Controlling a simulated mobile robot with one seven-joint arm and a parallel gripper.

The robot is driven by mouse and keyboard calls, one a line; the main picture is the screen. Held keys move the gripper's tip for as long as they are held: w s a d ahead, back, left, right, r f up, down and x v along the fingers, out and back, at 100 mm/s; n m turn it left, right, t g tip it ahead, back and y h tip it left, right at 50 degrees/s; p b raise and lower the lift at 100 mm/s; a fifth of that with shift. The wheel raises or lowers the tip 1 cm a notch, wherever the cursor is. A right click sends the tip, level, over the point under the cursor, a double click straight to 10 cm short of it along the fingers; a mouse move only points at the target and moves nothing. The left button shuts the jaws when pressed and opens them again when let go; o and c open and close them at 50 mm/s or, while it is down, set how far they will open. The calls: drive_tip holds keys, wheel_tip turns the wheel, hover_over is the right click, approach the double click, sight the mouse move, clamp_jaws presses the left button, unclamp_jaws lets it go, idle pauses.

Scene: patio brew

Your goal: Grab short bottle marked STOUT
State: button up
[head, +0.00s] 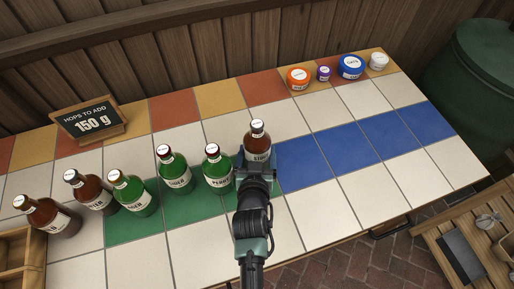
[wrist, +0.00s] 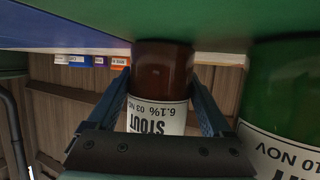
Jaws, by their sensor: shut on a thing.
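The short brown bottle marked STOUT (head: 257,137) stands at the right end of the row of bottles on the tiled table, by the edge between the green and blue tiles. My gripper (head: 256,168) reaches it from the front and is shut on it. In the wrist view the STOUT bottle (wrist: 161,75) sits between the two blue fingers of my gripper (wrist: 162,95). Its label reads STOUT, 6.1%, and appears upside down. The gripper hides its lower part in the head view, so I cannot tell whether its base touches the tiles.
A green bottle (head: 217,168) stands close to the left of the gripper. Another green bottle (head: 176,175) and several more bottles stand further left. A sign (head: 90,121) reads 150 g. Small tubs (head: 350,67) stand at the back right. The blue tiles (head: 345,152) are clear.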

clamp_jaws()
drive_tip(key=shift+r, duration=0.2)
